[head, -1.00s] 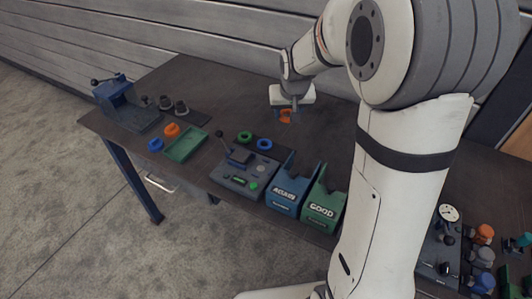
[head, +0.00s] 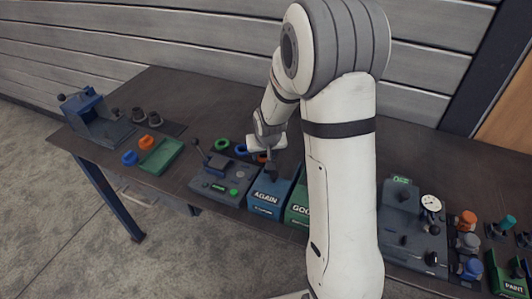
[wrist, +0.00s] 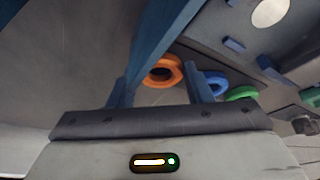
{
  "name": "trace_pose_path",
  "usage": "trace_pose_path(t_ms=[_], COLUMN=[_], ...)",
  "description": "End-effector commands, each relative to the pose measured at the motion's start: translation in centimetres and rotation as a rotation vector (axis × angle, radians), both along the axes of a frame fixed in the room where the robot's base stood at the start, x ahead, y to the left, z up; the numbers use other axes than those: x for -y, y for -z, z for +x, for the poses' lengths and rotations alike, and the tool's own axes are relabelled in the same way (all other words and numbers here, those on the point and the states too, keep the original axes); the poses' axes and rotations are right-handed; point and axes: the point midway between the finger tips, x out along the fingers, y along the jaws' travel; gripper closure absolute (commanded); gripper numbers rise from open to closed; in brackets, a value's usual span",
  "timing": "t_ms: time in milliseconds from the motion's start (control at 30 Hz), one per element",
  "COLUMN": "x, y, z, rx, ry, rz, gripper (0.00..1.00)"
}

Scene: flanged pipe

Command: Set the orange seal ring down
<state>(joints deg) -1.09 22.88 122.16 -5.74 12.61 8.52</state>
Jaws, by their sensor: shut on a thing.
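My gripper (head: 264,153) is shut on an orange seal ring (head: 261,158), just behind the blue bin marked AGAIN (head: 266,198). In the wrist view the orange ring (wrist: 150,77) shows between the two fingers of my gripper (wrist: 162,78). A blue ring (head: 241,150) and a green ring (head: 222,144) lie to its left, behind the grey station. In the wrist view the blue ring (wrist: 218,80) is close beside the right finger, and the green ring (wrist: 242,93) is beyond it. I cannot tell whether the held ring touches the surface below.
The grey station (head: 222,180) with a lever stands left of the blue bin. A green bin (head: 297,207) is right of it, partly behind my arm. A green tray (head: 162,156), another orange ring (head: 150,142) and a blue ring (head: 130,158) are at the left. The table behind is bare.

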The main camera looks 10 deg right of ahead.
Motion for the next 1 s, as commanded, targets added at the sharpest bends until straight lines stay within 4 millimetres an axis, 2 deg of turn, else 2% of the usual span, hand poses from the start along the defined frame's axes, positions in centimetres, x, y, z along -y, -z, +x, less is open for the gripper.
trace_pose_path(t_ms=[333, 367, 600, 867, 1000], x=[0.0, 0.0, 0.1, 0.1, 0.1], y=[0.5, 0.4, 0.3, 0.2, -0.6], z=[0.0, 0.0, 0.0, 0.0, -0.2], rx=[0.002, 0.002, 0.002, 0.002, 0.004], ry=[0.001, 0.001, 0.002, 0.002, 0.002], rz=[0.0, 0.0, 0.001, 0.001, 0.0], gripper=[0.76, 0.53, 0.33, 0.33, 0.33])
